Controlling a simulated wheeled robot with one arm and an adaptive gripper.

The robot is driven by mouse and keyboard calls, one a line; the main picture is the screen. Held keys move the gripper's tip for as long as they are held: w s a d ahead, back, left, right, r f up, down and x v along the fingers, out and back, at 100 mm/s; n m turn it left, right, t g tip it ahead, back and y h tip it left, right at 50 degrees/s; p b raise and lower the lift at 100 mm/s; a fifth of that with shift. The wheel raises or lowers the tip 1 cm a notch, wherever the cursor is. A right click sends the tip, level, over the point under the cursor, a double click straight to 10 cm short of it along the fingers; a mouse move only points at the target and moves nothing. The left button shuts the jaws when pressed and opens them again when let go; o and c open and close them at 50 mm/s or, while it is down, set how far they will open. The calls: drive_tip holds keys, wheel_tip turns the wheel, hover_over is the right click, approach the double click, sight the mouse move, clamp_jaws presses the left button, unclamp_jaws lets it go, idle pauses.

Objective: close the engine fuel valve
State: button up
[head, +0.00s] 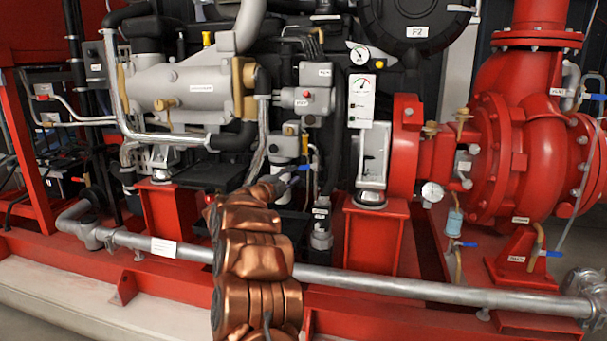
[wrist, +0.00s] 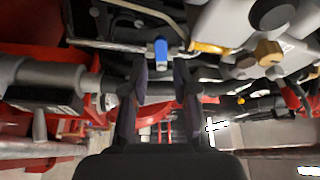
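A small valve with a blue handle (head: 304,168) sits low on the engine, just beyond my gripper in the head view. A blue handle (wrist: 161,52) also shows in the wrist view, above and between my fingertips in the picture, apart from them. It appears to be the same one; I cannot read a label that names it the fuel valve. My gripper (head: 296,172) is small and partly blurred against the engine in the head view. In the wrist view my gripper (wrist: 163,82) has its two dark fingers apart, with nothing held between them.
A long grey pipe (head: 430,292) runs along the red base frame (head: 400,326). A red pump (head: 520,150) stands at right, with other blue handles (head: 553,254) near it. Hoses, brackets and a gauge panel (head: 361,100) crowd the space around my gripper.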

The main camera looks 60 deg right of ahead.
sight(302, 168)
drive_tip(key=shift+d+r+b, duration=0.2)
drive_tip(key=shift+d+b, duration=0.25)
drive_tip(key=shift+d, duration=1.25)
drive_tip(key=shift+d+r+b, duration=0.15)
drive_tip(key=shift+d+b, duration=0.25)
drive_tip(key=shift+d, duration=1.3)
drive_tip(key=shift+c, duration=0.4)
clamp_jaws()
